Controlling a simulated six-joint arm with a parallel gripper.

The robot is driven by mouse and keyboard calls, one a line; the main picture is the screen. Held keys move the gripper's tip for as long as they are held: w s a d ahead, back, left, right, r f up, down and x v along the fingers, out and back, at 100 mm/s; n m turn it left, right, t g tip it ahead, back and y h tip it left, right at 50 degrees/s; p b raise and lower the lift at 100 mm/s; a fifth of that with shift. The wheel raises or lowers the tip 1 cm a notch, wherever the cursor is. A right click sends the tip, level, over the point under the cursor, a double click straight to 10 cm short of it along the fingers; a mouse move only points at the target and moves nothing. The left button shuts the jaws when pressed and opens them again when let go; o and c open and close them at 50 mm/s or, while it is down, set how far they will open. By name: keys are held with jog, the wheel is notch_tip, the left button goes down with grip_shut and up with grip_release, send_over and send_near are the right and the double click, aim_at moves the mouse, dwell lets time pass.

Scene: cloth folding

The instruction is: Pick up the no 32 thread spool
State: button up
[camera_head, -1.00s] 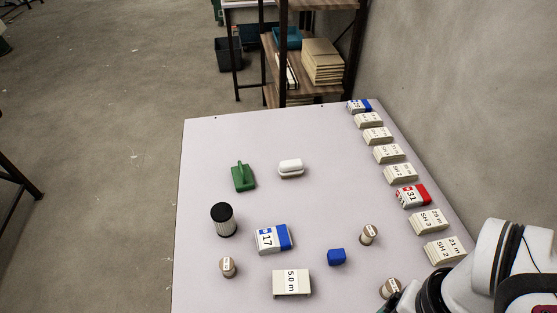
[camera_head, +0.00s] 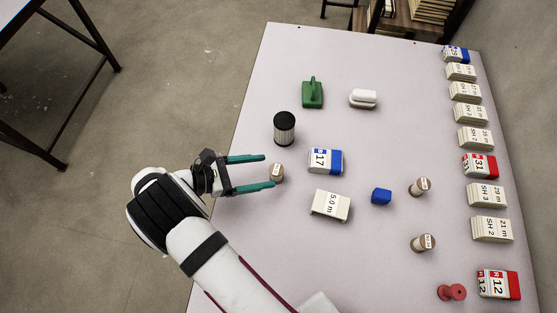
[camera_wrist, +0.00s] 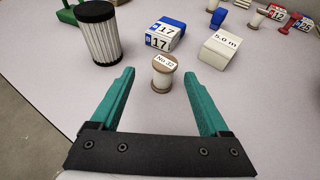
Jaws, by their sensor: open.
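The no 32 thread spool (camera_wrist: 165,80) stands upright on the table, with its "No.32" label on top readable in the wrist view. In the head view the spool (camera_head: 277,173) is just past the fingertips of my gripper (camera_head: 268,172). My gripper is open, with its two green fingers either side of the line to the spool. In the wrist view the fingertips (camera_wrist: 160,80) reach about level with the spool, which appears centred between them. I cannot tell whether it is fully between the fingers. Nothing is held.
A black-topped cylinder (camera_head: 284,128) stands close beyond the spool. A blue-white 17 box (camera_head: 325,161) and a 5.0 m box (camera_head: 330,205) lie to the right.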

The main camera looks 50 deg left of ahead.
aim_at(287, 175)
jog(key=x, duration=0.7)
jog(key=shift+w+d, duration=0.25)
jog(key=shift+d, duration=0.2)
grip_shut()
